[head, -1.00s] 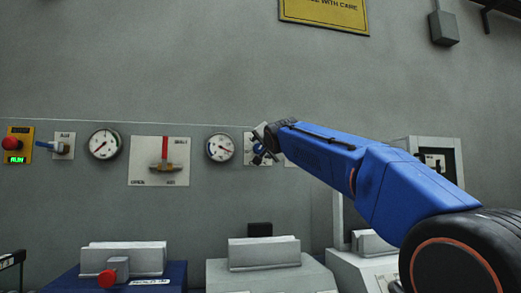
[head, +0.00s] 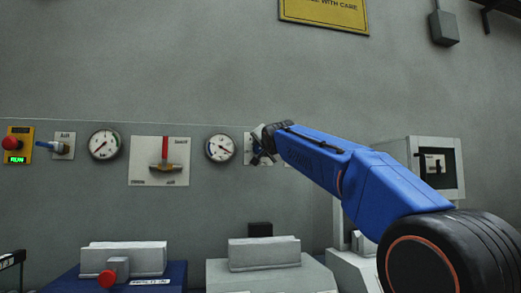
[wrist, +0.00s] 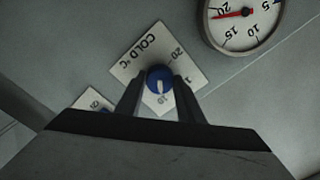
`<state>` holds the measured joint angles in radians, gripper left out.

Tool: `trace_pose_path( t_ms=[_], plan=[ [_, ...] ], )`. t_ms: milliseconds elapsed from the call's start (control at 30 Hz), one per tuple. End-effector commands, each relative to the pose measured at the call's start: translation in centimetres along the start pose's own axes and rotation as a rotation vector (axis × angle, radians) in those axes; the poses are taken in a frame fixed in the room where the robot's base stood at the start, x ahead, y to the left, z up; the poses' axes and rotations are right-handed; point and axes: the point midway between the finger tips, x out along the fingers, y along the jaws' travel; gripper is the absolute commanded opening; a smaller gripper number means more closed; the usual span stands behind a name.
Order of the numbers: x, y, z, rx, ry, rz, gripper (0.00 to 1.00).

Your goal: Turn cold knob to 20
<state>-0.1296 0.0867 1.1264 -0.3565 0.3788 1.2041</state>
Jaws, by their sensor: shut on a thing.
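The cold knob (wrist: 159,79) is round and blue with a white pointer mark. It sits on a white square plate (wrist: 133,70) marked "COLD °C", with a 20 at its upper right and a 10 lower down. In the wrist view the white mark points downward, toward the side with the 10. My gripper (wrist: 159,90) is shut on the knob, one dark finger on each side. In the head view my gripper (head: 263,143) is at the wall right of the gauge and hides most of the knob and plate.
A round gauge (wrist: 243,20) with a red needle is close to the plate; it also shows in the head view (head: 220,148). A second white plate (wrist: 93,99) is partly hidden behind my gripper. A lever panel (head: 143,165) is farther left.

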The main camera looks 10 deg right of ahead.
Motion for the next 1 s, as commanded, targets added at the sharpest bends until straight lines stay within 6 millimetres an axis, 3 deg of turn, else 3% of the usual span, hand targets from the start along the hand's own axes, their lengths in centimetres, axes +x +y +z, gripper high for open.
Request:
trace_pose_path(
  t_ms=[367, 1000],
  plan=[
    [-0.01, 0.08, 0.02, -0.124, -0.001, 0.002, 0.12],
    [0.0, 0.19, -0.01, -0.705, -0.002, 0.002, 0.12]
  ],
)
